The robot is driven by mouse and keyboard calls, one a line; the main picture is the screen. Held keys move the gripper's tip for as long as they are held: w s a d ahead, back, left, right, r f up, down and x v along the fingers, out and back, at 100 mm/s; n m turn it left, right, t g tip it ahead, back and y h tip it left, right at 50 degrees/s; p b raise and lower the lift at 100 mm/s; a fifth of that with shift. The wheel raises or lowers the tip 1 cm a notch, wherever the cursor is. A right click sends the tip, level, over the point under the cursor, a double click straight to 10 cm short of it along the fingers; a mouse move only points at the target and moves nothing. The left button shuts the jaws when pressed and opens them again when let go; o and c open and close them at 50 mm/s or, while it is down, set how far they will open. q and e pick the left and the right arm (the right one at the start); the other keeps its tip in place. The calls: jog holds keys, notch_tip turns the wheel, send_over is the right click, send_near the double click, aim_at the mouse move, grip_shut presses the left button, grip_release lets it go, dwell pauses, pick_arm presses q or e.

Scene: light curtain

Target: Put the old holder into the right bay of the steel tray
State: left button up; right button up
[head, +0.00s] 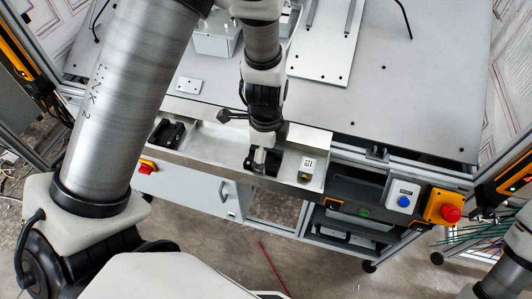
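The long steel tray (213,146) lies along the front edge of the bench. A black part (168,133) sits in its left end. My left arm reaches over from above, and its gripper (262,158) points down at the right part of the tray. A dark blocky shape and a small grey piece show at the fingertips. I cannot tell which of this is finger and which is a held part, so the old holder cannot be picked out for certain. A small pale block with a brass-coloured piece (306,170) stands at the tray's right end. My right gripper is out of view.
A panel with a blue button (404,201) and a red emergency stop (450,213) stand right of the tray. A grey box (215,40) and a small plate (189,85) are on the bench. The bench top at right is mostly clear.

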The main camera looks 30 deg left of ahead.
pick_arm(q)
notch_tip(320, 180, up, 11)
jog(key=shift+r, duration=0.2)
dwell(0.3)
